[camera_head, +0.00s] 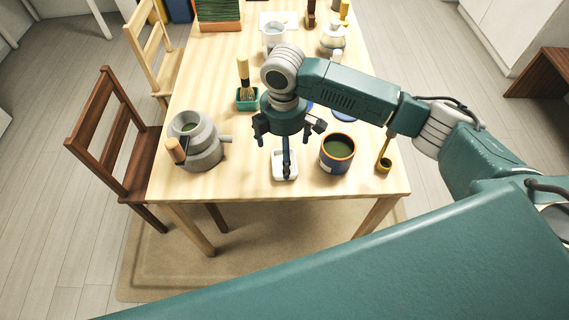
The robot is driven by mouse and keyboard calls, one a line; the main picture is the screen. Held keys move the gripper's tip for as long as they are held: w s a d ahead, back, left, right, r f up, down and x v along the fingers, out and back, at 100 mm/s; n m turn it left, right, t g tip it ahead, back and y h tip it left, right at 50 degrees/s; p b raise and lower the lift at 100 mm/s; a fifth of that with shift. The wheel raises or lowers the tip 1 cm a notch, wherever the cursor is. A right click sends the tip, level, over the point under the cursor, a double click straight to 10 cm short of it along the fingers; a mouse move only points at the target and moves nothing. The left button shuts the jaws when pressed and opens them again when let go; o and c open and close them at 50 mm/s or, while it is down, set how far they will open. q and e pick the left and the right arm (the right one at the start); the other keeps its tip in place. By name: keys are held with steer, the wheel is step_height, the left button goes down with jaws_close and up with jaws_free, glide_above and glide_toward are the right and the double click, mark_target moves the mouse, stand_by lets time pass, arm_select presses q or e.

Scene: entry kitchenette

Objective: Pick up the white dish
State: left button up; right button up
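The white dish (278,172) is a small square-looking dish near the front edge of the wooden table, in the middle of the head view. My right gripper (284,146), on the arm coming in from the right, is above the dish with its dark fingers spread open. One finger hangs in front of the dish and hides part of it. I cannot tell whether that finger touches the dish. Nothing shows held in the gripper. My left gripper is not in view.
A dark cup with an orange rim (337,154) stands close right of the dish, and a yellow ladle-like tool (383,163) farther right. A grey stone-like pot (203,148) stands left. A brush in a green holder (247,97) is behind. The wooden table (237,180) is clear left of the dish.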

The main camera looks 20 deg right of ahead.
mark_target(276, 154)
steer(key=f, duration=0.6)
steer(key=shift+w+d, duration=0.15)
steer(key=shift+w, duration=0.15)
steer(key=shift+r, duration=0.1)
steer(key=c, duration=1.6)
